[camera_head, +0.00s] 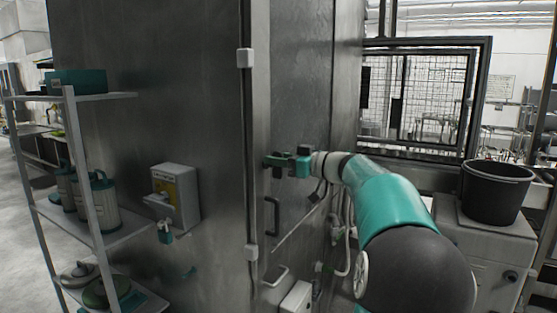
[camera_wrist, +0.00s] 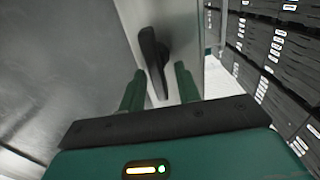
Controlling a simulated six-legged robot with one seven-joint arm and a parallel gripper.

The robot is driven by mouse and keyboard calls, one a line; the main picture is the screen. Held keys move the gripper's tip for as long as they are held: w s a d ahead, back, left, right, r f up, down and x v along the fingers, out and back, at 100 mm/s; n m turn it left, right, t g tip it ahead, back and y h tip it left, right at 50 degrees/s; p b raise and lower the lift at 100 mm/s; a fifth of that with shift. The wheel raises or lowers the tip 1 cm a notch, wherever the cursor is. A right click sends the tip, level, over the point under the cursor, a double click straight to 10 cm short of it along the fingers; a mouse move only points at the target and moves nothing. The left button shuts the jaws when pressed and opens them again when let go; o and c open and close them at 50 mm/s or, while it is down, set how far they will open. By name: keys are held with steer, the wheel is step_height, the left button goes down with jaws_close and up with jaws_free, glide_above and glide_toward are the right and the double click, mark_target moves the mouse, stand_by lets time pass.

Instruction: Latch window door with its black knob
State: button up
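A black knob (camera_wrist: 151,52), long and tapered, is on a pale metal panel (camera_wrist: 182,25) in the wrist view. My gripper (camera_wrist: 160,70) is open, with one teal finger on each side of the knob's lower end. Gaps show between knob and fingers, so the fingers do not look closed on it. In the head view my gripper (camera_head: 270,162) is in front of the tall steel housing and points left; the knob cannot be made out there. A black-framed window door (camera_head: 482,100) with mesh behind it stands at the right. Whether it is latched cannot be told.
The steel housing (camera_head: 150,90) fills the middle left, with bar handles (camera_head: 272,215) below my gripper. A shelf rack (camera_head: 85,150) stands at the left. A black bucket (camera_head: 495,192) sits on a pale cabinet at the right. Hoses hang below my wrist.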

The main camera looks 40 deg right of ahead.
jaws_close()
steer(key=shift+m, duration=0.3)
steer(key=m, duration=0.5)
steer(key=d+f+m, duration=0.1)
steer(key=m, duration=1.1)
steer(key=shift+w+d+f, duration=0.25)
steer(key=shift+d+f, duration=0.1)
steer(key=shift+f, duration=0.05)
steer(key=shift+m, duration=0.3)
jaws_free()
